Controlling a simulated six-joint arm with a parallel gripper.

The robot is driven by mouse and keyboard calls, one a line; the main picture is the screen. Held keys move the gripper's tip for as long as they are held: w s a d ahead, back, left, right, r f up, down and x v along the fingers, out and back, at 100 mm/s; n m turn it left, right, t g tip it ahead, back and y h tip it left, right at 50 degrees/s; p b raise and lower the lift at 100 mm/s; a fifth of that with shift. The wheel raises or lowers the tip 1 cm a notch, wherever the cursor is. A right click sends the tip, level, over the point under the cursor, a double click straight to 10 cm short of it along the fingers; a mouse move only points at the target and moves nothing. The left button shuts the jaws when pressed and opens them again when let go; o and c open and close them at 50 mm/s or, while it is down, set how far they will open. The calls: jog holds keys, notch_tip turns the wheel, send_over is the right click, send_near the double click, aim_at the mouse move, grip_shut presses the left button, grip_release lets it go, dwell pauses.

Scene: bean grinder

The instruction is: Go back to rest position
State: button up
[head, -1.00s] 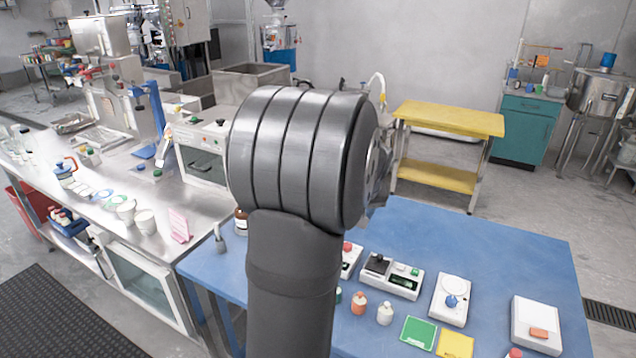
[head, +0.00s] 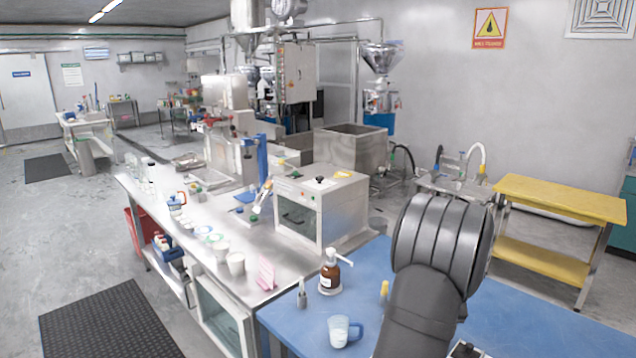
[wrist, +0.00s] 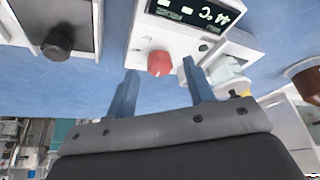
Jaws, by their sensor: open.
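My gripper (wrist: 160,70) shows in the wrist view with its two blue fingers spread apart and nothing held between them. A white device (wrist: 168,32) with a green digital display lies beyond the fingertips. Its red knob (wrist: 160,63) appears in line with the gap between the fingers; I cannot tell how far off it is. In the head view my dark grey arm rises at the lower right over the blue table (head: 530,325), and the gripper itself is hidden behind it.
A brown pump bottle (head: 330,275) and a blue-handled mug (head: 340,331) stand on the blue table left of my arm. A steel counter (head: 190,235) with a boxy oven (head: 318,205) is further left. A yellow cart (head: 560,200) stands behind to the right.

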jog(key=shift+w+f, duration=0.15)
jog(key=shift+f, duration=0.3)
jog(key=v, duration=1.8)
jog(key=x, duration=1.8)
jog(key=shift+a+m+g+h, duration=0.15)
jog(key=shift+m+h, duration=0.2)
jog(key=shift+m, duration=0.65)
jog(key=shift+m+g+h, duration=0.15)
jog(key=shift+m+h, duration=0.2)
jog(key=shift+m, duration=0.65)
jog(key=shift+w+a+m+g+h, duration=0.1)
jog(key=shift+m+g+h, duration=0.25)
jog(key=shift+m, duration=0.8)
jog(key=shift+w+a+m+g+h, duration=0.1)
jog(key=shift+m+g+h, duration=0.2)
jog(key=shift+m, duration=0.85)
jog(key=m+g+h, duration=0.1)
jog(key=m, duration=0.2)
jog(key=shift+w, duration=0.15)
jog(key=shift+w+m+g, duration=0.15)
jog(key=shift+m+g, duration=0.6)
jog(key=shift+m, duration=1.45)
